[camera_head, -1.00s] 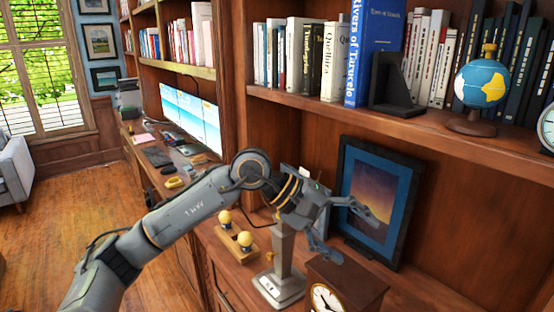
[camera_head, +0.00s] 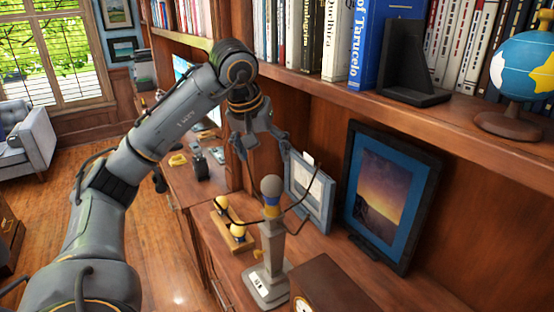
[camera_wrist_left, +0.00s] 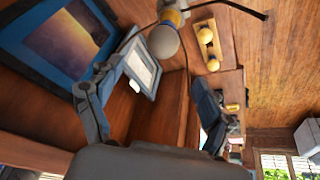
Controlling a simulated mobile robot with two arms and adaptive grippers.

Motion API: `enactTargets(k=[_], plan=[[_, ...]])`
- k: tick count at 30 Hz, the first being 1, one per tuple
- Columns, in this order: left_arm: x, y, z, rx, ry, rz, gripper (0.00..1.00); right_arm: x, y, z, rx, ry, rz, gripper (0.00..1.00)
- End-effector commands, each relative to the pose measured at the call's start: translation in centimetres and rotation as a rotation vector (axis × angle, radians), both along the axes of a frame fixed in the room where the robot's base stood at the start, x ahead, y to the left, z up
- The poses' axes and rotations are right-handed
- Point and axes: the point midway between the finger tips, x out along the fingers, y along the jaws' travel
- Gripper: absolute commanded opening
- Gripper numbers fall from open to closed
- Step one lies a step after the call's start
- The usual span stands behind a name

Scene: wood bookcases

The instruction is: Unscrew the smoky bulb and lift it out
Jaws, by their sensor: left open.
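The smoky grey bulb (camera_head: 271,186) sits upright on top of the grey lamp stand (camera_head: 270,255), with a yellow and blue collar below it. Thin dark wire arms curve out around it. My left gripper (camera_head: 263,148) is open and empty above the bulb, pointing down, its fingers apart. In the left wrist view the bulb (camera_wrist_left: 163,42) lies beyond and between the open fingers (camera_wrist_left: 157,75), not touching them. My right gripper is not in view.
A wooden block (camera_head: 240,248) holding two yellow bulbs (camera_head: 238,232) stands left of the lamp. A small grey frame (camera_head: 312,195) and a dark-framed sunset picture (camera_head: 392,195) stand behind and right. A clock case (camera_head: 325,285) is in front. The bookshelf (camera_head: 460,130) overhangs the right.

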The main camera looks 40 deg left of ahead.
Motion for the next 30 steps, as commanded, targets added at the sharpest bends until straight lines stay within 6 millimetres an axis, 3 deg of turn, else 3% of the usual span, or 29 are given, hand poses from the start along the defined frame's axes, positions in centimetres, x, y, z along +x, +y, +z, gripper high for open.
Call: enactTargets(k=[7,11,14,21,30], plan=[[1.3,0.4,-3.6,-0.001,0.006,-0.001,0.8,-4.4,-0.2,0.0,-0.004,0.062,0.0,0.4],[2.3,0.6,-6.0,-0.002,0.007,0.0,0.8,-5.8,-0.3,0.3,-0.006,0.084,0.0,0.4],[3.0,0.8,-7.8,-0.001,0.006,-0.001,0.8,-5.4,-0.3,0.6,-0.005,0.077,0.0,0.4],[4.5,1.2,-11.0,-0.001,0.003,0.0,0.8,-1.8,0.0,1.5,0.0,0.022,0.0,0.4],[5.0,1.3,-12.4,-0.001,-0.001,-0.002,0.8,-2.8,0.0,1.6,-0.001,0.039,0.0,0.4]])
